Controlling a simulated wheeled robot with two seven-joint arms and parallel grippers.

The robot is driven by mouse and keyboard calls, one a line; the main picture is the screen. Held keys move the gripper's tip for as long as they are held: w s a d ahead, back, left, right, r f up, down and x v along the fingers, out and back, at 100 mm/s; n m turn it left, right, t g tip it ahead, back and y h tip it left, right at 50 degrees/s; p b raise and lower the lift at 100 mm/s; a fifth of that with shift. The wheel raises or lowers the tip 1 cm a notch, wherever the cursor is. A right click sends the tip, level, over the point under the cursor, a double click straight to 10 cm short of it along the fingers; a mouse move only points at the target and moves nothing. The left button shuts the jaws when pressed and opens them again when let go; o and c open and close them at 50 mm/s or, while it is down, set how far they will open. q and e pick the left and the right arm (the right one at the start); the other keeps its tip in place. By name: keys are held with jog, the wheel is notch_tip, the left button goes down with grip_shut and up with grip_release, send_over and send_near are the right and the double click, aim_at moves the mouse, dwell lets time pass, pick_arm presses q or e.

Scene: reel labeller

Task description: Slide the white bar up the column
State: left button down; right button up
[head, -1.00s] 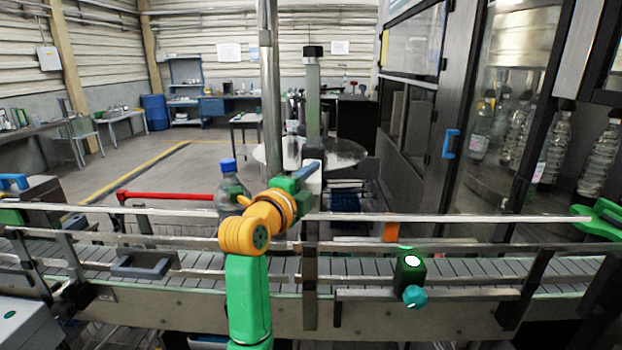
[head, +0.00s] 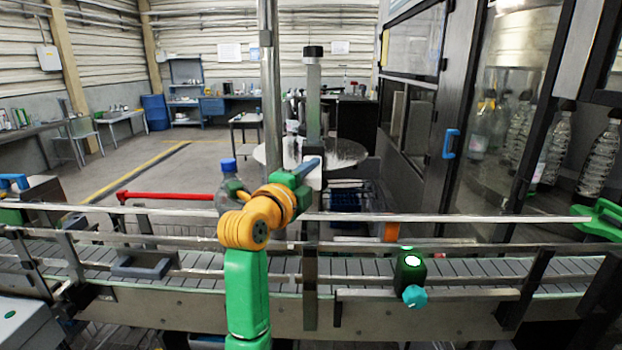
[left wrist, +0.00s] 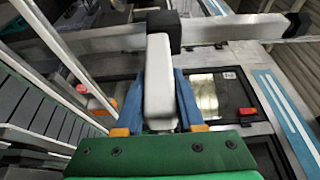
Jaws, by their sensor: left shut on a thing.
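The grey upright column (head: 313,108) with a black cap stands behind the conveyor in the head view. In the left wrist view the column (left wrist: 222,28) runs across the top, with a black block around it. The white bar (left wrist: 159,75) sticks out from that block towards my wrist. My left gripper (left wrist: 160,98) has its blue fingers on both sides of the bar and is shut on it. In the head view my left gripper (head: 308,169) is at the column's lower part, and the bar is mostly hidden there. My right gripper is not in view.
A conveyor (head: 460,270) with metal rails crosses the front. A round table (head: 345,153) is behind the column. A glass-fronted machine with bottles stands at the right. Above the bar the column is clear.

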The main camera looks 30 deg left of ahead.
pick_arm(q)
notch_tip(320, 180, up, 13)
jog(key=shift+r, duration=0.15)
jog(key=c, duration=0.5)
grip_release()
jog(key=s+b, duration=0.1)
jog(key=s, duration=0.1)
jog(key=s+b, duration=0.1)
jog(key=s, duration=0.1)
jog(key=s+d+b, duration=0.1)
jog(key=s+b, duration=0.1)
jog(key=s, duration=0.1)
jog(key=shift+s+d, duration=0.1)
